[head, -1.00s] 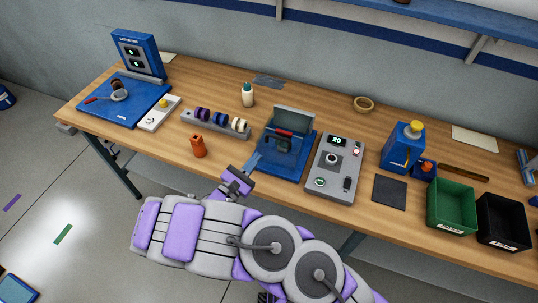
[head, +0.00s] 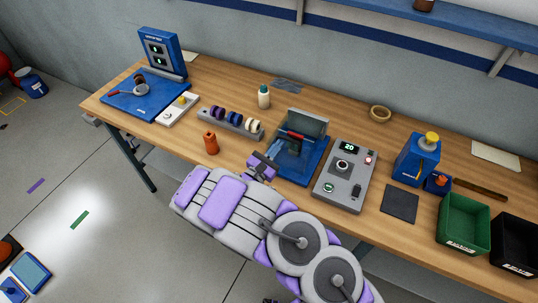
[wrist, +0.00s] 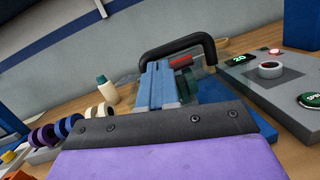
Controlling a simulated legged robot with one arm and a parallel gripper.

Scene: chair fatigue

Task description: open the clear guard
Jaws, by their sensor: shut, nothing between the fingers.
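The clear guard (head: 309,124) stands over a blue base fixture (head: 303,170) on the bench, with a red part at its front. It looks lowered over the fixture, but its exact tilt is hard to tell. In the wrist view a black arched handle (wrist: 180,44) rises just beyond my fingers, with a red part (wrist: 208,61) behind it. My gripper (head: 276,154) is at the left front of the fixture. Its blue fingers (wrist: 160,80) are shut and empty, pointing at the handle's left part. Whether they touch it cannot be told.
A grey control box (head: 345,175) with a "20" display stands right of the fixture. A rack of spools (head: 231,124) and an orange bottle (head: 211,143) are to the left. A white bottle (head: 264,97) stands behind. Green (head: 463,224) and black bins are farther right.

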